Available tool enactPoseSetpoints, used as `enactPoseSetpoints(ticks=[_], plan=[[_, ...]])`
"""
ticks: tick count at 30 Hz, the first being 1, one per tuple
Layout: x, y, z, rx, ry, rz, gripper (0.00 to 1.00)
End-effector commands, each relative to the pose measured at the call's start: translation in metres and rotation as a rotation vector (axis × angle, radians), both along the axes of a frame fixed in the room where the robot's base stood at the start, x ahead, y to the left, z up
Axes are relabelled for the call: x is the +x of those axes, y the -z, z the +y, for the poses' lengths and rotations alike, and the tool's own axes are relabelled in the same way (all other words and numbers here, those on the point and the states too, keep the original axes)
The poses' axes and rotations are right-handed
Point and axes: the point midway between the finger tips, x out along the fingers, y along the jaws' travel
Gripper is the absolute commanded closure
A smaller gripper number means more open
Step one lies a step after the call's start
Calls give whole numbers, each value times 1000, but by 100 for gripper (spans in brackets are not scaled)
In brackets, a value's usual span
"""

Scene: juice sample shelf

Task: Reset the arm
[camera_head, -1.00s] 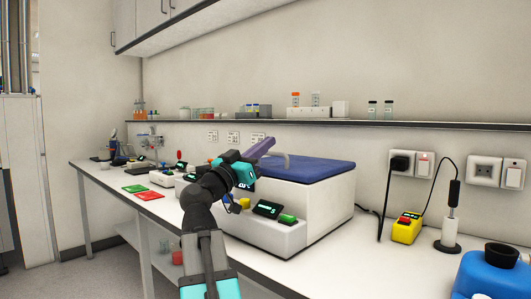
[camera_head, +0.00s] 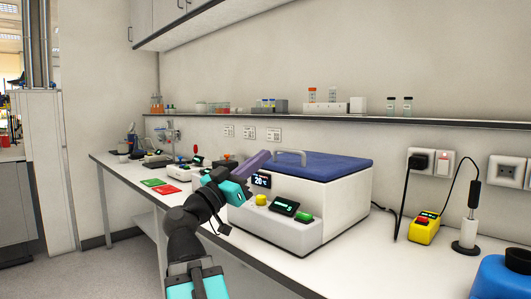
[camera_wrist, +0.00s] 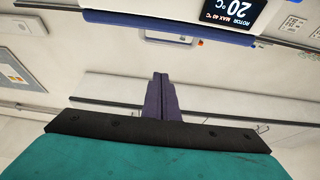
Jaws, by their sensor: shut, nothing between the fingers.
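My gripper (camera_wrist: 161,80) has purple fingers, which lie together in the wrist view with nothing between them. In the head view the gripper (camera_head: 262,156) is at the end of my raised arm, in front of the white centrifuge-like machine (camera_head: 345,198). The machine has a closed blue lid with a grey handle. In the wrist view the picture is upside down, and the machine's display (camera_wrist: 236,14) shows at the top right. I cannot tell the exact gap between the fingers and the machine.
A wall shelf (camera_head: 350,121) holds vials and tube racks. The floor at the left is clear.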

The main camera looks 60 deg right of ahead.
Motion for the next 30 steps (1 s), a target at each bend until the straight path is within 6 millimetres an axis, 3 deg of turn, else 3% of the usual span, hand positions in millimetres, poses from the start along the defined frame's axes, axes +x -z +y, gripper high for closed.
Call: enactPoseSetpoints(ticks=[21,26,30], plan=[[4,4,4,4,-6,4,100],[24,16,3,36,-39,29,100],[59,39,2,94,-97,74,100]])
